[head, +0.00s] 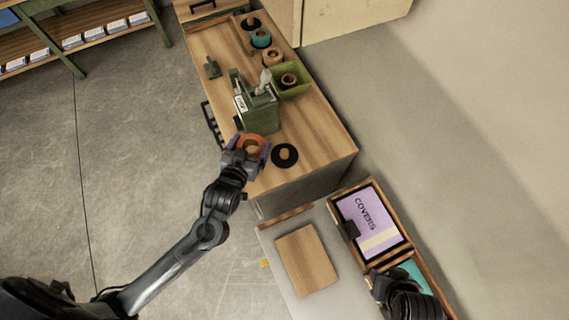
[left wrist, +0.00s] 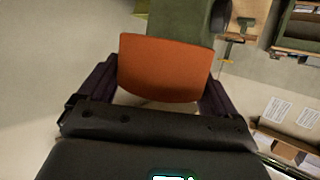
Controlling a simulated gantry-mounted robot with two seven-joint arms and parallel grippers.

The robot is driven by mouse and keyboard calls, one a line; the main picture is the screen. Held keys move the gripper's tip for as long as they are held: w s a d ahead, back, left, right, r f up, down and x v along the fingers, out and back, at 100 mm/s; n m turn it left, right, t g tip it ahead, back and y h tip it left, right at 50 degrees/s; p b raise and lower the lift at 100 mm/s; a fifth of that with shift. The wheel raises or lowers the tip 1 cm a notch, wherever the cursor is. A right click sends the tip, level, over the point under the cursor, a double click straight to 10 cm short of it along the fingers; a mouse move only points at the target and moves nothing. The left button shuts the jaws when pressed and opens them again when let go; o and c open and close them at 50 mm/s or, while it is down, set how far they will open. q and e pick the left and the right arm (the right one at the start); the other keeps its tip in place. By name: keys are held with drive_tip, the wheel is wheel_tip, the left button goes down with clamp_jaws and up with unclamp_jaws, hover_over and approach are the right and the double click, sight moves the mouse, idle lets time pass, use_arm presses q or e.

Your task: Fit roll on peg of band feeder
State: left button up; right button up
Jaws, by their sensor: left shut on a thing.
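My left gripper (head: 246,156) is shut on an orange roll (head: 251,140) at the near left edge of the wooden bench top. In the left wrist view the orange roll (left wrist: 166,68) sits between the two dark fingers. The green band feeder (head: 257,108) stands on the bench just beyond the roll. It also shows as a green body in the left wrist view (left wrist: 180,20). I cannot make out its peg clearly. My right gripper (head: 383,285) is at the lower right, over the trays; its fingers are not clear.
A black disc with a wooden post (head: 285,155) is right of the held roll. A green bin (head: 291,79) with a roll in it stands behind the feeder. Several rolls on posts, including a teal roll (head: 261,38), line the back. A tray holds purple covers (head: 368,222).

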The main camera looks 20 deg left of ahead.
use_arm(q)
wheel_tip(320, 180, down, 2)
drive_tip(key=b, duration=0.2)
hover_over(284, 151)
wheel_tip(284, 151, down, 8)
drive_tip(key=shift+d+r, duration=0.1)
drive_tip(key=shift+r, duration=0.05)
drive_tip(key=shift+f, duration=2)
use_arm(e)
drive_tip(key=shift+d+f, duration=0.1)
drive_tip(key=shift+f, duration=1.65)
use_arm(q)
drive_tip(key=shift+b, duration=0.3)
use_arm(e)
drive_tip(key=shift+s, duration=0.1)
use_arm(q)
drive_tip(key=shift+f, duration=0.35)
use_arm(e)
drive_tip(key=shift+f, duration=0.2)
use_arm(q)
drive_tip(key=o, duration=0.8)
use_arm(e)
drive_tip(key=shift+d, duration=0.1)
